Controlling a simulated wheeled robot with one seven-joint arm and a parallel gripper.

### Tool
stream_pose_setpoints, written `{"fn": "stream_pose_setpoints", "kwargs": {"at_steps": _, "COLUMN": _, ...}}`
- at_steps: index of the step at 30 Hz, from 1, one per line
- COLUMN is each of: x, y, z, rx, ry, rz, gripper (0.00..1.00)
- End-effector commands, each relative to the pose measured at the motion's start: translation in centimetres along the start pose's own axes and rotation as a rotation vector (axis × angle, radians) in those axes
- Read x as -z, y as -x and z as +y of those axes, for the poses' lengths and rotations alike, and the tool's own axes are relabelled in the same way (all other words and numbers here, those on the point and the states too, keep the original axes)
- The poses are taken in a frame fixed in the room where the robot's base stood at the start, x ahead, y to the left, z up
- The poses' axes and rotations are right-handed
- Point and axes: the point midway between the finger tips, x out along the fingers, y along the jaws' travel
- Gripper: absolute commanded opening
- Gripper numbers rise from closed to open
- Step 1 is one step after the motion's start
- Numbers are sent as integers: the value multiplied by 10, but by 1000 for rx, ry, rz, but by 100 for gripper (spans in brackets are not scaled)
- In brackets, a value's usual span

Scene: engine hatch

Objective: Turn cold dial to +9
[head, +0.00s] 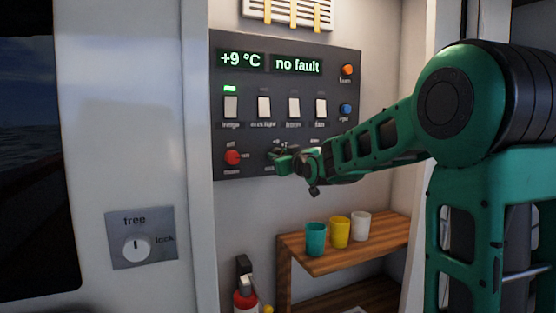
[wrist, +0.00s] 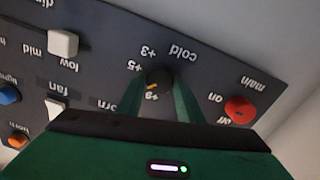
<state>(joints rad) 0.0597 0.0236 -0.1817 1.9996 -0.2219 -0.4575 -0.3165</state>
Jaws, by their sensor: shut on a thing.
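The dark cold dial (wrist: 160,76) is on the grey control panel, under the upside-down label "cold" in the wrist view. Labels +3, +5 and +9 lie around it. Its yellow mark points toward the +9 label. My gripper (wrist: 165,90) is shut on the dial, with one green finger on each side of it. In the head view my gripper (head: 282,160) is at the lower part of the panel and hides most of the dial. The display (head: 241,59) reads "+9 °C", and beside it another display (head: 297,66) reads "no fault".
A red main knob (head: 233,157) sits left of my gripper. White switches (head: 264,107) are above, with orange (head: 348,70) and blue (head: 346,109) buttons at right. A wooden shelf (head: 330,262) with teal, yellow and white cups is below. A fire extinguisher (head: 245,298) stands lower left.

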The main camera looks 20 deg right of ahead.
Motion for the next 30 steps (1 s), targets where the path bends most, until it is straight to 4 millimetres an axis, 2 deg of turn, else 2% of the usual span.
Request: {"fn": "stream_pose_setpoints", "kwargs": {"at_steps": 30, "x": -2, "y": 0, "z": -4, "rx": -2, "ry": 695, "rz": 33, "gripper": 11}}
